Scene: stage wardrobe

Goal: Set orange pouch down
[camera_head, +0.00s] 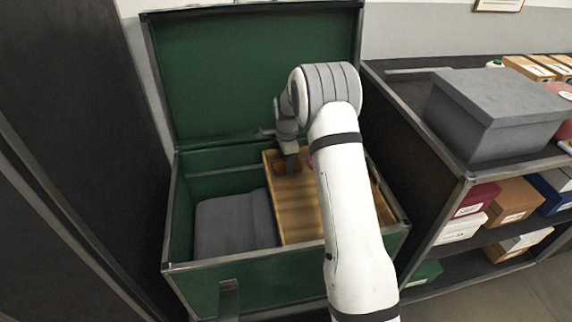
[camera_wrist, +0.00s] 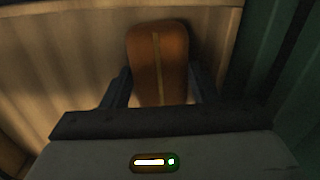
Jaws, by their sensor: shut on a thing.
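The orange pouch (camera_wrist: 158,62) is between the two fingers of my gripper (camera_wrist: 160,92) in the wrist view, a rounded brown-orange shape with a pale strip down its middle. My gripper is shut on it. In the head view my gripper (camera_head: 289,160) points down inside the open green trunk (camera_head: 252,290), at the back of a wooden tray (camera_head: 297,215). A small part of the pouch shows there beside the fingers. I cannot tell whether the pouch touches the tray floor. My arm hides much of the tray's right side.
A folded grey cloth (camera_head: 235,222) lies in the trunk left of the tray. The trunk's lid (camera_head: 255,75) stands open behind. A dark shelf at right holds a large grey box (camera_head: 495,112) and several smaller boxes. A small pink thing (camera_head: 310,161) is partly hidden by my arm.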

